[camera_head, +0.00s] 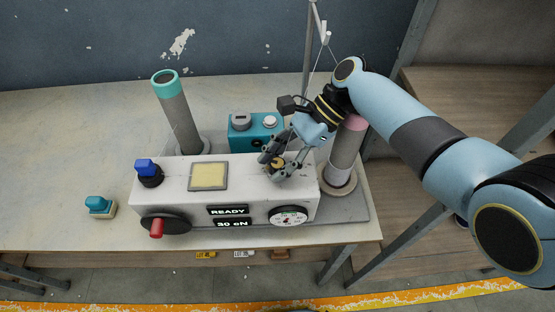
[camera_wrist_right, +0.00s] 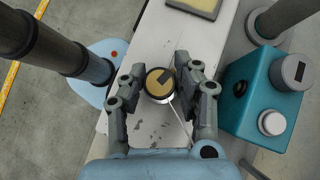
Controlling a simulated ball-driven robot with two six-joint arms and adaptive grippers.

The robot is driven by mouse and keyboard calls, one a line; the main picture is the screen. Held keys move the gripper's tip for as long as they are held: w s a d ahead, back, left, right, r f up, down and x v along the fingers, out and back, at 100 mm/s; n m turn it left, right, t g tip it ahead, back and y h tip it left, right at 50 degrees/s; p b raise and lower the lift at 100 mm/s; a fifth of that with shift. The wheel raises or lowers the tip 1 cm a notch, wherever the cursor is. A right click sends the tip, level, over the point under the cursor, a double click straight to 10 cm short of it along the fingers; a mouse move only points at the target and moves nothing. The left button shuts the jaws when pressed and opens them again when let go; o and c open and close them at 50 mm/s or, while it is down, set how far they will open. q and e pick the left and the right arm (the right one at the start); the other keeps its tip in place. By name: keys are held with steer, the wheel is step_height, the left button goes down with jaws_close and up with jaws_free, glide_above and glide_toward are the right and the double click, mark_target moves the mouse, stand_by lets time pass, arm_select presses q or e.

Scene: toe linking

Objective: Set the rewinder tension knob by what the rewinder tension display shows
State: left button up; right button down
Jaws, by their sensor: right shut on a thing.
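The rewinder (camera_head: 170,187) is a long white box on the table. Its front has two dark displays: the upper display (camera_head: 227,211) reads READY and the lower tension display (camera_head: 233,223) reads 30 cN. A round knob with a tan top and a dark mark (camera_wrist_right: 160,83) sits on the box's top; it also shows in the head view (camera_head: 278,162). My right gripper (camera_head: 275,166) comes down from above, shut on this knob, with one finger on each side in the wrist view (camera_wrist_right: 160,92). The fingers partly hide the knob in the head view. My left gripper is not in view.
A round dial (camera_head: 289,216) and a red-handled crank (camera_head: 157,228) are on the box's front. A blue knob (camera_head: 147,167) and yellow panel (camera_head: 209,176) are on top. Behind stand a teal-topped cone (camera_head: 175,110), pink-topped cone (camera_head: 346,150) and teal unit (camera_head: 243,136).

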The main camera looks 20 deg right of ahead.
mark_target(278, 164)
steer(key=shift+s, duration=0.1)
stand_by(0.3)
steer(key=c, duration=1)
jaws_free()
steer(key=shift+o, duration=0.2)
steer(key=shift+r, duration=0.25)
step_height(278, 164, up, 10)
steer(key=shift+f, duration=0.25)
steer(key=shift+f, duration=0.1)
